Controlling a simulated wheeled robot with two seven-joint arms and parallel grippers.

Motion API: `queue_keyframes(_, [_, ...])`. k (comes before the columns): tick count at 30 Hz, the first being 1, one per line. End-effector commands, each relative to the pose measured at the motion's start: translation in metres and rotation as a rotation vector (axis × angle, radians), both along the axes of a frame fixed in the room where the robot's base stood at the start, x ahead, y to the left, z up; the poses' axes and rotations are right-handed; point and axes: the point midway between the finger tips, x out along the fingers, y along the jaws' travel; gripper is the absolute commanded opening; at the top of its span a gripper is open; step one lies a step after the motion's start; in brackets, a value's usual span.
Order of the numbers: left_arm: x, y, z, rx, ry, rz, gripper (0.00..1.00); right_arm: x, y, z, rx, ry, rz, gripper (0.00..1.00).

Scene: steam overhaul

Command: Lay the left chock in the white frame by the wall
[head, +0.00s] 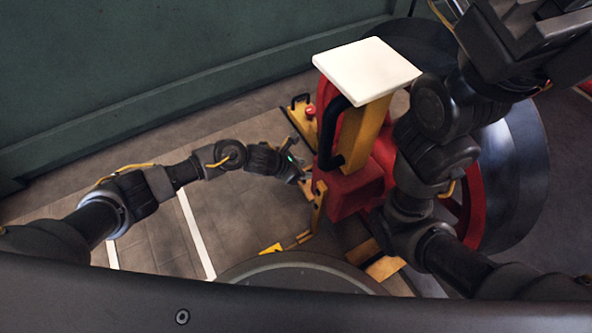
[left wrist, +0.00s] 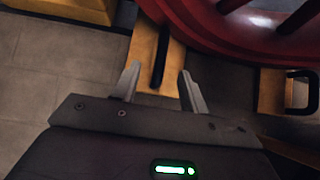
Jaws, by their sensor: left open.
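My left gripper (head: 303,178) reaches in low beside the red stand. In the left wrist view its open fingers (left wrist: 161,82) stand either side of a yellow chock (left wrist: 143,48) with a black handle, by a red wheel rim. I cannot tell whether they touch it. A yellow piece (head: 319,205) shows by the gripper in the head view. Another yellow block with a black handle (left wrist: 270,92) lies right in the wrist view. White floor lines (head: 195,235), part of the frame, run left of the gripper. My right gripper (head: 540,35) is high at upper right; its jaws are unclear.
A red and yellow stand with a white square top (head: 366,70) rises right of my left gripper. A large dark wheel (head: 515,185) is behind it. The green wall (head: 150,70) bounds the far left. Tiled floor (head: 155,235) between the white lines is bare.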

Motion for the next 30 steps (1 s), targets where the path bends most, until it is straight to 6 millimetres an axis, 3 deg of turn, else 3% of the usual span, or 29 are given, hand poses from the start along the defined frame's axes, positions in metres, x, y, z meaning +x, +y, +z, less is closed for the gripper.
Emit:
queue_keyframes(3, [0.007, -0.011, -0.020, 0.000, -0.001, -0.002, 0.44, -0.001, -0.002, -0.019, 0.010, -0.004, 0.004, 0.36])
queue_keyframes(9, [0.015, -0.024, -0.033, 0.000, 0.000, -0.004, 0.44, 0.000, -0.004, -0.040, 0.018, 0.000, 0.004, 0.36])
queue_keyframes(25, [0.020, -0.031, -0.037, 0.000, 0.000, -0.004, 0.44, 0.000, -0.005, -0.047, 0.024, 0.000, 0.005, 0.36])
queue_keyframes(30, [0.020, -0.031, -0.037, 0.000, 0.000, -0.004, 0.21, 0.000, -0.005, -0.047, 0.024, 0.000, 0.005, 0.36])
